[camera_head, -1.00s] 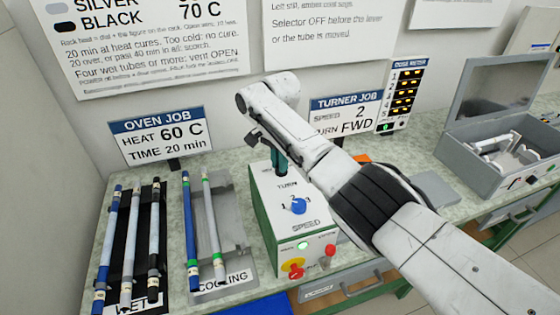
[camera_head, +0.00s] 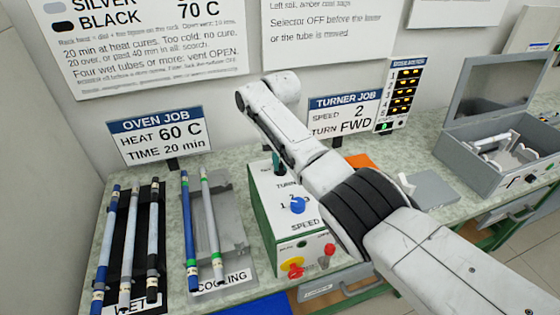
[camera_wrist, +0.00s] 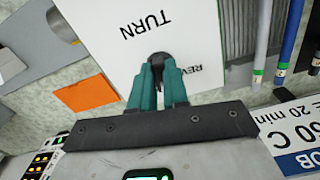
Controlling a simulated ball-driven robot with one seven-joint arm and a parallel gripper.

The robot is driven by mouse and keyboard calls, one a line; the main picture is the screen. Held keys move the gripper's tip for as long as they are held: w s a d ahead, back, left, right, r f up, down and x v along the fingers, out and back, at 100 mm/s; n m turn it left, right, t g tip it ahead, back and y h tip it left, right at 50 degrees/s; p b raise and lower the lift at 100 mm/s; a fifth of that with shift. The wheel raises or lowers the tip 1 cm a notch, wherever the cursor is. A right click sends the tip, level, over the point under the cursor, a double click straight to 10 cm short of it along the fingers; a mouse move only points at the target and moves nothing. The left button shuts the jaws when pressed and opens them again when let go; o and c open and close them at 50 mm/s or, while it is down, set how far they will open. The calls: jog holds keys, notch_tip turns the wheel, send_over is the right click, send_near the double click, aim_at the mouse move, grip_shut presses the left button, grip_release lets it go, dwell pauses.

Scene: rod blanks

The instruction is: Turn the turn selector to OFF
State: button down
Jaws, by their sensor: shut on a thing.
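The turn selector (camera_wrist: 158,57) is a small dark knob on the white top of the turner box (camera_head: 262,185), under the word TURN. In the wrist view, my gripper (camera_wrist: 160,68) has its two teal fingers closed around the knob from both sides. REV is printed close by, partly covered by a finger. The knob's pointer and the OFF mark are hidden, so I cannot tell its setting. In the head view, my arm covers most of the gripper; only a bit of teal finger shows at the box's back edge. The blue speed knob (camera_head: 298,205) stands nearer the front.
A red button on a yellow base (camera_head: 292,267) and a red lever (camera_head: 329,250) are on the box front. Rods lie in the wet rack (camera_head: 113,262) and the cooling tray (camera_head: 238,262) at left. An orange sheet (camera_wrist: 87,94) lies beside the box. An open grey case (camera_head: 470,150) stands right.

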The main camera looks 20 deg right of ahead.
aim_at(281, 164)
jog(key=shift+n, duration=0.8)
jog(key=shift+r, duration=0.1)
jog(key=c, duration=1.1)
grip_release()
notch_tip(281, 164, up, 11)
jog(key=shift+f+b, duration=0.2)
jog(key=shift+b, duration=0.75)
